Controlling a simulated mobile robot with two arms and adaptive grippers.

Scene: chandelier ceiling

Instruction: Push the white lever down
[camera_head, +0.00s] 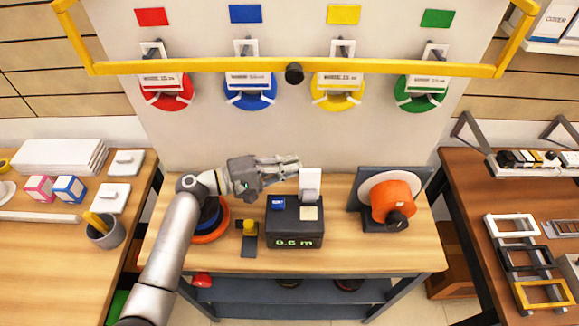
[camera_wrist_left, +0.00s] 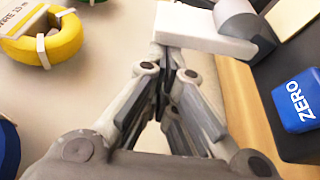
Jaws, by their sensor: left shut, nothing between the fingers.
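The white lever (camera_head: 310,179) stands up at the back of a dark measuring box (camera_head: 295,226) on the middle table. The box has a blue ZERO button (camera_head: 277,203), a pale button (camera_head: 309,213) and a display reading 0.6 m. My left gripper (camera_head: 294,163) is shut and empty, its fingertips just left of the lever's top. In the left wrist view the closed fingertips (camera_wrist_left: 167,60) are at the left end of the lever's white plate (camera_wrist_left: 200,32). I cannot tell whether they touch. My right gripper is not in view.
An orange spool (camera_head: 391,200) stands right of the box. A small yellow-topped device (camera_head: 249,229) and a blue and orange coil (camera_head: 217,225) are left of it. A yellow rail (camera_head: 220,67) crosses in front of the wall's hanging wire coils. The table front is clear.

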